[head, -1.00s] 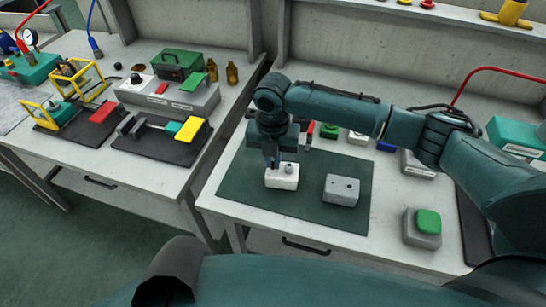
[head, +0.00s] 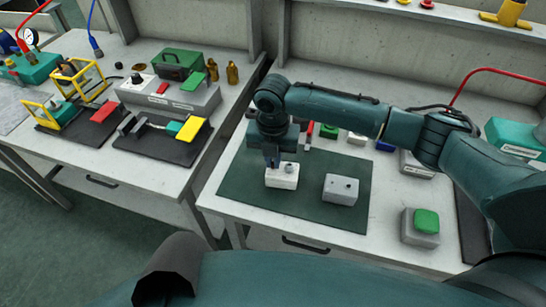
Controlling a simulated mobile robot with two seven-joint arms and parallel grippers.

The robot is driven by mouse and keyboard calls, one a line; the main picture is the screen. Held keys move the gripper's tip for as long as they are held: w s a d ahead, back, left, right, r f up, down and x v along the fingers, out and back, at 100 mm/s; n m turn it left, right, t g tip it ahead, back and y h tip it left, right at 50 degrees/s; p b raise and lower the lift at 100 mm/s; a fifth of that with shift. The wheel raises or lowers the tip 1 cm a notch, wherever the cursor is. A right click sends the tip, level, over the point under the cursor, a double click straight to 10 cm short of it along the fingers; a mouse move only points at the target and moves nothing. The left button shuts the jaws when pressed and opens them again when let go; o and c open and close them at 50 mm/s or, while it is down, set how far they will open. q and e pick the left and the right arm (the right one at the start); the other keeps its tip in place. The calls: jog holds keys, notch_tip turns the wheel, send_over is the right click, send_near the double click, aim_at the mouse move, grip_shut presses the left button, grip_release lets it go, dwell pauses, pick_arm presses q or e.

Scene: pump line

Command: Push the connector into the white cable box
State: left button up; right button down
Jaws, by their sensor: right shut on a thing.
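The white cable box (head: 283,178) sits on the dark green mat (head: 318,212), towards its left side. My right gripper (head: 272,161) points down at the top of the white box, over its left part. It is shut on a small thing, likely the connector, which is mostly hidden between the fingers. I cannot tell how deep the connector sits in the box. A small round grey fitting shows on the box top to the right of the fingers. A grey box (head: 341,189) stands on the mat to the right. My left gripper is not in view.
A grey block with a green button (head: 426,221) stands right of the mat. Small coloured parts, including a green block (head: 329,131), lie behind the mat. The left table (head: 120,173) holds fixtures and a green toolbox (head: 178,64). The mat's front is clear.

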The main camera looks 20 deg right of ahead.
jog(key=shift+f, duration=0.3)
jog(key=c, duration=1.5)
grip_release()
jog(key=shift+r, duration=0.1)
notch_tip(320, 180, up, 2)
jog(key=p, duration=0.3)
jog(key=shift+r, duration=0.2)
jog(key=shift+r+p, duration=0.5)
jog(key=shift+r, duration=1.25)
